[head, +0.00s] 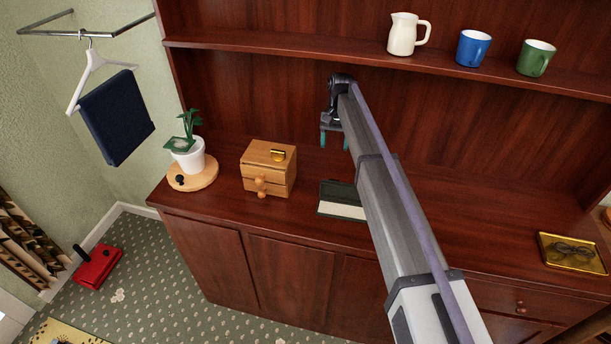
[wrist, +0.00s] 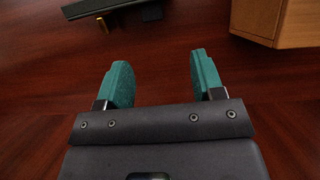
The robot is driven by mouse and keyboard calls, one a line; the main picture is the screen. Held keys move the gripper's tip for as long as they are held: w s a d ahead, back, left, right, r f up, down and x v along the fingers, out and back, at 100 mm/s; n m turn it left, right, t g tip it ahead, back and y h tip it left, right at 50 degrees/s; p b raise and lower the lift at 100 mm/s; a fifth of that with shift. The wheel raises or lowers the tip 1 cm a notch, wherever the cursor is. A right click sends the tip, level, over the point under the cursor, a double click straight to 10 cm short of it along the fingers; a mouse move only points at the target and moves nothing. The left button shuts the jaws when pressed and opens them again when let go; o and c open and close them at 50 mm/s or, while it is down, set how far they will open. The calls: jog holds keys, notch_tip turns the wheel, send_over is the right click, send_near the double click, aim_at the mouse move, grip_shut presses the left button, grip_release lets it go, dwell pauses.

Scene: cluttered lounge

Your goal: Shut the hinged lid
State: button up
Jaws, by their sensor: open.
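A dark green box (head: 327,213) with a pale cream inside sits near the front of the cabinet top, right of the wooden drawer box. Its dark green lid (head: 338,188) appears raised at the back, and my arm covers its right end. A dark edge of it with a small brass piece shows at the top of the wrist view (wrist: 125,10). My gripper (head: 334,142) is behind the box and above the cabinet top. Its teal fingers are apart and empty, also in the wrist view (wrist: 160,68), and touch nothing.
A wooden drawer box (head: 263,178) stands left of the green box and shows in the wrist view (wrist: 290,22). A potted plant (head: 188,155) is further left. A brass tray (head: 572,254) with glasses lies far right. A shelf (head: 440,66) with a jug and mugs runs above.

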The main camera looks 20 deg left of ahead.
aim_at(346, 190)
jog(key=b+x, duration=0.6)
jog(key=x, duration=0.1)
jog(key=d+b+x, duration=0.1)
jog(key=b+x, duration=0.3)
jog(key=shift+w, duration=0.25)
jog(key=shift+r, duration=0.1)
jog(key=c, duration=0.9)
jog(key=shift+c, duration=0.2)
jog(key=shift+s+r, duration=0.1)
